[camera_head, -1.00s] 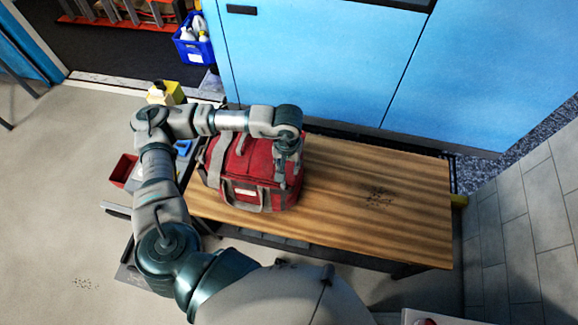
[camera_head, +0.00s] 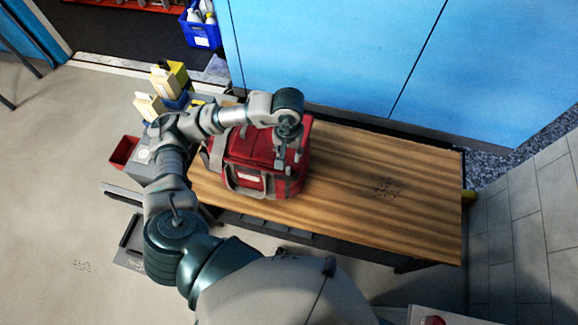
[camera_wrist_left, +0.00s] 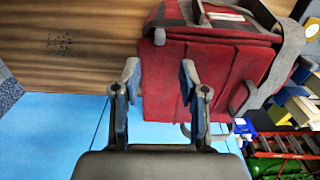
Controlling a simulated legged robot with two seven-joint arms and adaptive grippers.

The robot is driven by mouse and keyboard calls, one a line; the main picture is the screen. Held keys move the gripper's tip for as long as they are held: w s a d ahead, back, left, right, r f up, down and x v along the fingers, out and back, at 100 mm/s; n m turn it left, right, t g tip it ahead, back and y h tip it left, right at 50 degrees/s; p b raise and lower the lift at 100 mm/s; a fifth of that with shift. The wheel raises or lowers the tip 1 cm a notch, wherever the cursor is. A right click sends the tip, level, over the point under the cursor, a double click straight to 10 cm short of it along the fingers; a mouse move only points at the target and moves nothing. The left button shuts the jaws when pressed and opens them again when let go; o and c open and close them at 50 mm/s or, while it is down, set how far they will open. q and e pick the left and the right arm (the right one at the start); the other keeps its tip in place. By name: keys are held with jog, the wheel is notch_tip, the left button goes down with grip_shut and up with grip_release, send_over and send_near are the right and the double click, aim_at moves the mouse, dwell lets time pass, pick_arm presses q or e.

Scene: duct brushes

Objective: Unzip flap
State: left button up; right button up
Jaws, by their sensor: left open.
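A red duffel bag with grey straps and a white label (camera_head: 262,160) sits on the left part of the wooden bench in the head view. The bag also shows in the left wrist view (camera_wrist_left: 225,60), its red top crossed by darker seams. My left gripper (camera_head: 290,160) is above the right end of the bag. In the left wrist view the left gripper (camera_wrist_left: 160,75) is open, its two fingers apart over the bag's edge with nothing held. I cannot tell whether the fingertips touch the bag. The zipper pull is not clear. My right gripper is out of view.
The wooden bench (camera_head: 400,205) is clear right of the bag except for dark specks. Blue cabinets (camera_head: 330,50) stand behind it. A cart with yellow items (camera_head: 170,80) and a red bin (camera_head: 124,152) is at the left. A blue crate (camera_head: 200,30) stands farther back.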

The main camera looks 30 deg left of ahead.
aim_at(288, 167)
pick_arm(q)
notch_tip(288, 167, down, 8)
jog(key=shift+f, duration=0.1)
jog(key=shift+d+f, duration=0.2)
jog(key=shift+f, duration=0.3)
jog(key=shift+a, duration=0.3)
grip_shut()
